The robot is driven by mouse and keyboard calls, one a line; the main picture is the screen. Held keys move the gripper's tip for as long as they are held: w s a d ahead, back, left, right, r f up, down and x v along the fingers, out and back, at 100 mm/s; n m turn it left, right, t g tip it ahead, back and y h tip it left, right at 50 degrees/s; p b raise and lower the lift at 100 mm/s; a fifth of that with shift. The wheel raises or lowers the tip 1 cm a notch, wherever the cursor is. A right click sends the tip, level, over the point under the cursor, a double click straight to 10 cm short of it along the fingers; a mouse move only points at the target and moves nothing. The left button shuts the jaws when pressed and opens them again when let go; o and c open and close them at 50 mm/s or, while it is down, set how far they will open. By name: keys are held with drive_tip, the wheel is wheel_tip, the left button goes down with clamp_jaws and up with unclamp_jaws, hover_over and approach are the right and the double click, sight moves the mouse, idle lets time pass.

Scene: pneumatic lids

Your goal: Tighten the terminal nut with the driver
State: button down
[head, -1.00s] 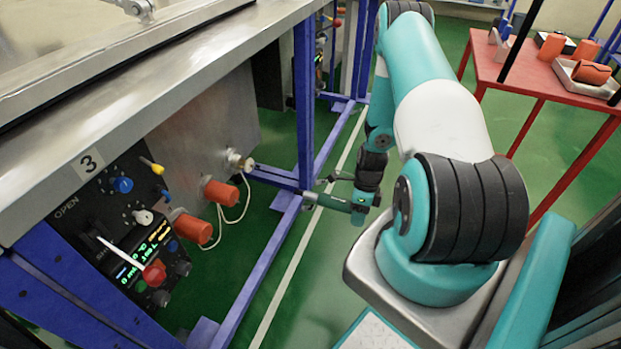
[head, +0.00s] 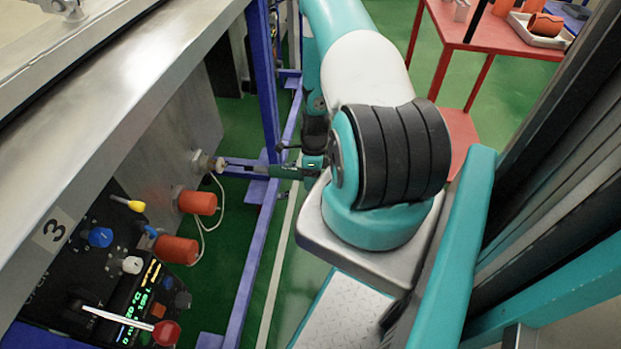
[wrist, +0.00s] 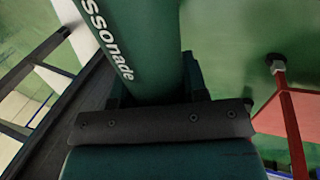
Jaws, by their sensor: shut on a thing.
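The driver (head: 290,172) is a green cylinder with a thin dark shaft pointing left. Its body also fills the upper middle of the wrist view (wrist: 130,50), with white lettering. My gripper (head: 314,163) is shut on the driver's body; in the wrist view a dark jaw bar (wrist: 165,125) lies across it. The terminal (head: 203,163) is a pale metal fitting on the grey cabinet side, with a white wire hanging from it. The shaft's end is at or very close to the terminal, roughly in line; contact cannot be told. The nut itself is too small to make out.
Orange cylinders (head: 196,202) stick out of the cabinet below the terminal. A control panel (head: 110,270) with knobs and a red-tipped lever is at lower left. Blue frame posts (head: 265,75) stand behind the driver. A red table (head: 480,35) is at the back right.

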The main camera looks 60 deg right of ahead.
sight(288, 176)
drive_tip(key=shift+w+a+r, duration=0.1)
drive_tip(key=shift+w+a, duration=0.25)
drive_tip(key=shift+w, duration=0.5)
drive_tip(key=shift+w+a+f, duration=0.1)
drive_tip(key=shift+w+a, duration=0.25)
drive_tip(key=shift+w, duration=0.45)
drive_tip(key=shift+w+a+r, duration=0.1)
drive_tip(key=shift+w+a, duration=0.25)
drive_tip(key=shift+w, duration=0.5)
drive_tip(key=shift+w+a+b, duration=0.2)
drive_tip(key=shift+w+b, duration=0.1)
drive_tip(key=shift+w, duration=0.2)
drive_tip(key=shift+w+a, duration=0.1)
drive_tip(key=shift+w, duration=0.35)
idle(1.7)
drive_tip(key=shift+s, duration=0.1)
drive_tip(key=shift+s+d+p, duration=0.3)
drive_tip(key=shift+s+d, duration=0.15)
drive_tip(key=shift+s, duration=0.65)
drive_tip(key=shift+s+d+p, duration=0.35)
drive_tip(key=shift+s+d, duration=0.1)
drive_tip(key=shift+s, duration=0.7)
drive_tip(key=shift+s+d+p, duration=0.3)
drive_tip(key=shift+s+d, duration=0.15)
drive_tip(key=shift+s, duration=0.65)
drive_tip(key=shift+r, duration=0.1)
